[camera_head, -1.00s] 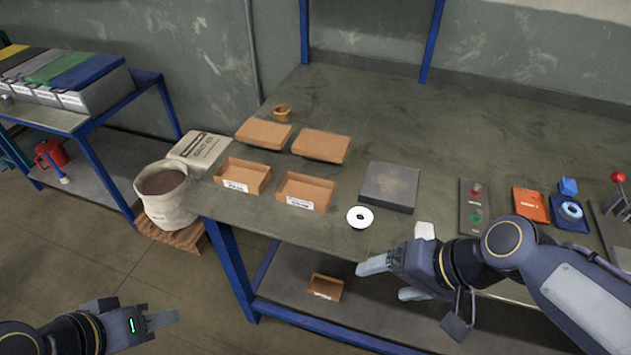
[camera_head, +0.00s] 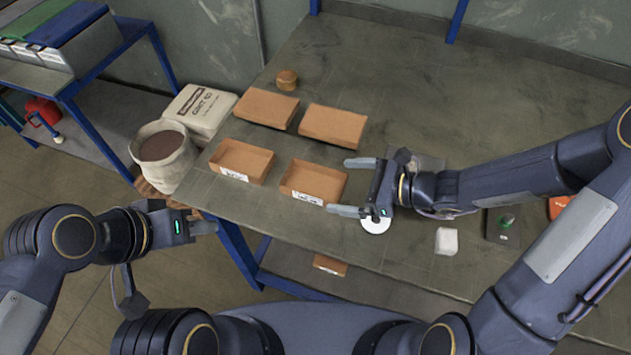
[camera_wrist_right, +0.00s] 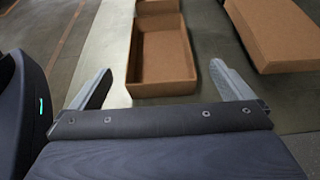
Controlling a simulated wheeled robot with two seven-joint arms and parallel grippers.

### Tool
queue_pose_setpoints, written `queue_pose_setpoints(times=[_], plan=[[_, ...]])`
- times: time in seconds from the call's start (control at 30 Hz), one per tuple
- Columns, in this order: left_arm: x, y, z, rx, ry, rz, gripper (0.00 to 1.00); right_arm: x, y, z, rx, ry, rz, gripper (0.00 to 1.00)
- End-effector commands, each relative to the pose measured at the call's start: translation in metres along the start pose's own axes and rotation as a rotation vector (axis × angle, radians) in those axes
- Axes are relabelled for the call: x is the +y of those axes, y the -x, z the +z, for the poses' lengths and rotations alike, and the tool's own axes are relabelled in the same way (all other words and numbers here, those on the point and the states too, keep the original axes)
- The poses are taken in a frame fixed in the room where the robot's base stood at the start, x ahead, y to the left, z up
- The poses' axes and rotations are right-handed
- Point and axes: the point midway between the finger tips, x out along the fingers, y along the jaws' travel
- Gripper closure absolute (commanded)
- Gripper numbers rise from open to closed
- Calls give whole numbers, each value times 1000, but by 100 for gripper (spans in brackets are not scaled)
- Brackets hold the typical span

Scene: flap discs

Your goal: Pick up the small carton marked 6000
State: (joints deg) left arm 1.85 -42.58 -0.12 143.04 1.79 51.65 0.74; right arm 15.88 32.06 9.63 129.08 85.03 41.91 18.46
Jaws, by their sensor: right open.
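Two small open cartons with white labels stand near the table's front edge: a left one (camera_head: 243,158) and a right one (camera_head: 315,180). The label print is too small to read, so I cannot tell which is marked 6000. My right gripper (camera_head: 350,187) is open and empty, just right of the right carton, fingers pointing at it. In the right wrist view an open carton (camera_wrist_right: 162,58) lies ahead of and between the open fingertips (camera_wrist_right: 160,78). My left gripper (camera_head: 205,228) is off the table's front left edge; its finger opening is unclear.
Two flat brown boxes (camera_head: 267,108) (camera_head: 333,125) lie behind the cartons, with a brown roll (camera_head: 287,78) beyond. A white disc (camera_head: 375,227) lies under my right gripper, a white block (camera_head: 446,240) to its right. Another carton (camera_head: 330,265) sits on the lower shelf. The back is clear.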

Motion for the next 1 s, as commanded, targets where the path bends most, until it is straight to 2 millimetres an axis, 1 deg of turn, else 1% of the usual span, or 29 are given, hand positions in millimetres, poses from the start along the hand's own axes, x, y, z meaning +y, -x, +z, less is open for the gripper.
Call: queue_pose_setpoints(times=[0.03,0.27,0.5,0.63,0.83,0.87,1.0], plan=[[-1,-1,1,0,0,0,64,1,-8,-1,0,0,5,0],[-1,-3,1,0,0,0,64,0,-25,0,0,3,2,0],[-3,-6,3,0,0,0,64,1,-60,0,0,3,4,0],[-3,-6,3,0,0,0,64,1,-68,0,1,2,1,0],[-3,-6,3,0,0,0,64,0,-68,0,2,3,0,0],[-3,-6,3,0,0,0,64,0,-68,0,1,3,0,3],[-3,-6,3,0,0,0,64,0,-68,0,1,3,0,21]])
